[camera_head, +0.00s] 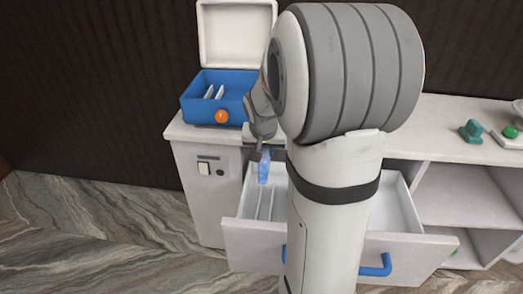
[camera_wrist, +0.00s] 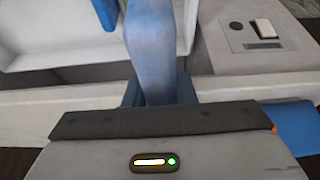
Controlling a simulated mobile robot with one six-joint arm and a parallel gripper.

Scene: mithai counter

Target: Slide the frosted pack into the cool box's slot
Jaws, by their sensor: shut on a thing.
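The frosted pack (camera_head: 264,168) is a pale blue slab, held upright above the open drawer. In the wrist view the frosted pack (camera_wrist: 153,50) stretches away from the jaws. My gripper (camera_head: 263,148) is shut on its upper end; in the wrist view the jaws (camera_wrist: 160,95) close around its near end. The blue cool box (camera_head: 192,108) stands on the counter's left end, above and left of the pack, with its white lid (camera_head: 236,35) raised. White dividers (camera_head: 214,92) show inside. My arm hides the box's right side, and the slot is not clearly visible.
The open white drawer (camera_head: 237,233) with blue handles (camera_head: 376,267) juts out below the pack, with dividers at its left. A switch panel (camera_head: 204,168) is on the counter front. Open shelves (camera_head: 462,195) and small teal and green items (camera_head: 471,130) are at right.

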